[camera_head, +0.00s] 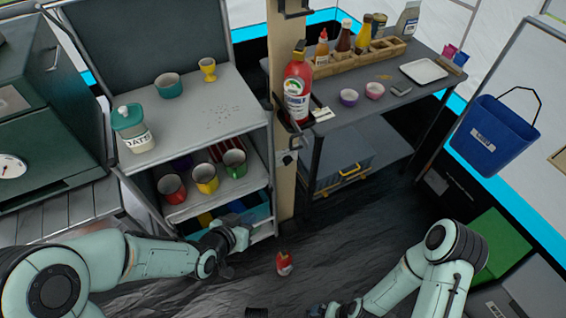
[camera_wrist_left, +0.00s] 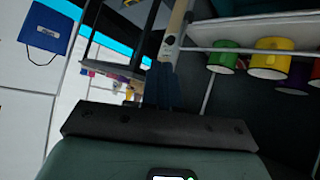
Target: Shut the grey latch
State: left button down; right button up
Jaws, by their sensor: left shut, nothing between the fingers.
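I cannot surely pick out the grey latch in either view. A small dark and pale fitting (camera_head: 289,158) sits low on the wooden post, but its state is too small to tell. My left gripper (camera_head: 238,238) is in front of the lower shelf of the grey cupboard, below and left of that fitting and apart from it. Its dark fingers (camera_wrist_left: 161,84) are together and empty in the left wrist view, in line with the post. My right gripper (camera_head: 322,309) is low at the bottom edge, partly cut off, and its fingers are unclear.
The open cupboard (camera_head: 205,113) holds several mugs. A fire extinguisher (camera_head: 297,85) hangs on the post (camera_head: 282,190). A grey case (camera_head: 338,158) with yellow fittings is under the right table. A small red object (camera_head: 284,263) is on the dark floor, which is mostly clear.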

aim_at(291, 145)
pick_arm(q)
notch_tip(291, 145, up, 16)
jog(key=s+d+m+t+h+b, duration=0.1)
jog(key=d+m+t+h+b, duration=0.15)
jog(key=t+h+b, duration=0.2)
pick_arm(e)
notch_tip(291, 145, down, 6)
jog(key=w, duration=0.2)
pick_arm(q)
jog(key=shift+m+t, duration=0.35)
jog(key=shift+t, duration=0.1)
jog(key=p+x, duration=0.1)
jog(key=x, duration=0.3)
jog(key=p+x, duration=0.2)
jog(key=x, duration=0.2)
jog(key=p+x, duration=0.2)
jog(key=x, duration=0.2)
jog(key=shift+w+a+r, duration=0.1)
jog(key=shift+w+a, duration=0.15)
jog(key=shift+w, duration=0.1)
jog(key=shift+w+d, duration=0.25)
jog(key=shift+w, duration=0.2)
pick_arm(e)
jog(key=s+a+r+g, duration=0.1)
jog(key=s+r, duration=0.4)
jog(key=r, duration=0.1)
jog(key=shift+a+y, duration=0.15)
jog(key=shift+y, duration=0.15)
